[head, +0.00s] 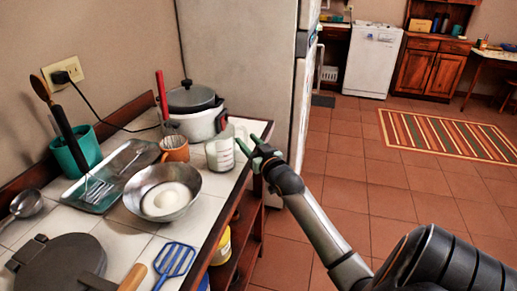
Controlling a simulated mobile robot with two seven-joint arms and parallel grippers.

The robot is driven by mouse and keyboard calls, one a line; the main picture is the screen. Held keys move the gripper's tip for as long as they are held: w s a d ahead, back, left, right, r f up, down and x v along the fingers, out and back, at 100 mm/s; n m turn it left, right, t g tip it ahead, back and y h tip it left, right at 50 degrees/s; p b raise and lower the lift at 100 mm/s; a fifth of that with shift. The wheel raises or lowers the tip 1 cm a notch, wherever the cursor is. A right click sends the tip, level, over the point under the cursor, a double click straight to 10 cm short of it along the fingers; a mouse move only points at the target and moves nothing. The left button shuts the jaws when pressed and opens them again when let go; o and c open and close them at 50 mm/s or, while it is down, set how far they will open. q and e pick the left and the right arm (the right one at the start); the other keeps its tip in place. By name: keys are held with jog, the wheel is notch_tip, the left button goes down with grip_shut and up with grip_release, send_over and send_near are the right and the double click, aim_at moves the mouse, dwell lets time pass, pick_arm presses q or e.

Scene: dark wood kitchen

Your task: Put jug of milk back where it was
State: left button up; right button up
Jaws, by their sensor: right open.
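The jug of milk (220,153) appears to be the clear vessel with whitish contents and side markings. It stands upright on the white tiled counter (122,242), near its right edge. My right gripper (247,143) has green fingers and is just right of the jug. Its fingers are apart with nothing seen between them. I cannot tell whether a finger touches the jug. My right arm reaches in from the lower right. My left gripper is not in view.
A metal bowl (138,200) with white contents, an orange-brown cup (175,150) and a white cooker with a dark lid (192,97) crowd the jug. A tray with utensils (104,192) lies further left. The refrigerator (240,60) stands behind the counter. The tiled floor at right is open.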

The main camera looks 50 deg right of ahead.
jog(key=v, duration=0.7)
